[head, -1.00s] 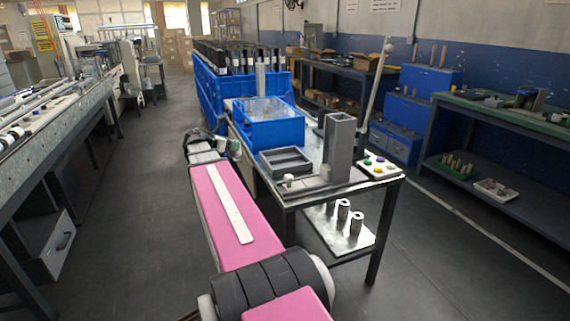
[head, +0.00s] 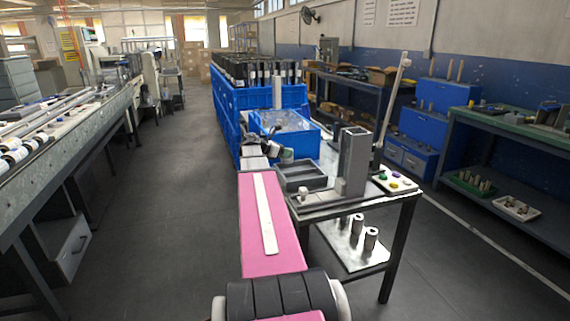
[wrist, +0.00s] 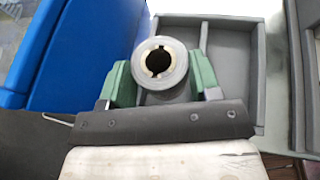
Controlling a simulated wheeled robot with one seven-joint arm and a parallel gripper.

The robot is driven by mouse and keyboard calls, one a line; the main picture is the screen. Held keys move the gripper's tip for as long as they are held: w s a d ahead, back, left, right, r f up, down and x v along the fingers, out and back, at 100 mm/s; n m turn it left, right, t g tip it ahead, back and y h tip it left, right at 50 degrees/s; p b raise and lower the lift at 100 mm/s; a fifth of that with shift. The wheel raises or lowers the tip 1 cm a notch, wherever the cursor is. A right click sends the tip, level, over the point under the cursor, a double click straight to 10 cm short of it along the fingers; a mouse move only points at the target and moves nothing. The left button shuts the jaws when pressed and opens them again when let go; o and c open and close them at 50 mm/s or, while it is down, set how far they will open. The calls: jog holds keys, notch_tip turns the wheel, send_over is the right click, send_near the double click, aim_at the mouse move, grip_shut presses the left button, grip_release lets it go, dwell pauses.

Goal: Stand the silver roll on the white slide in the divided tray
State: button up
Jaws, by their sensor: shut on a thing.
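A silver roll (wrist: 161,66) with a pale core and dark hole is between the green fingers of my gripper (wrist: 160,80), which is shut on it. Its end face is toward the wrist camera. In that view it overlaps the left part of the grey divided tray (wrist: 232,22); its height above the tray is unclear. A white sheet (head: 345,252) on the lower shelf, possibly the white slide, bears silver rolls (head: 371,238).
A blue bin (head: 297,143) stands behind the tray; it also fills the left of the wrist view (wrist: 85,50). A tall grey post (head: 353,160) and a button panel (head: 395,183) are to the tray's right. The floor at left is clear.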

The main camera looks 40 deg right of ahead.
aim_at(282, 161)
jog(key=shift+f, duration=2.4)
jog(key=shift+f, duration=0.15)
jog(key=o, duration=1)
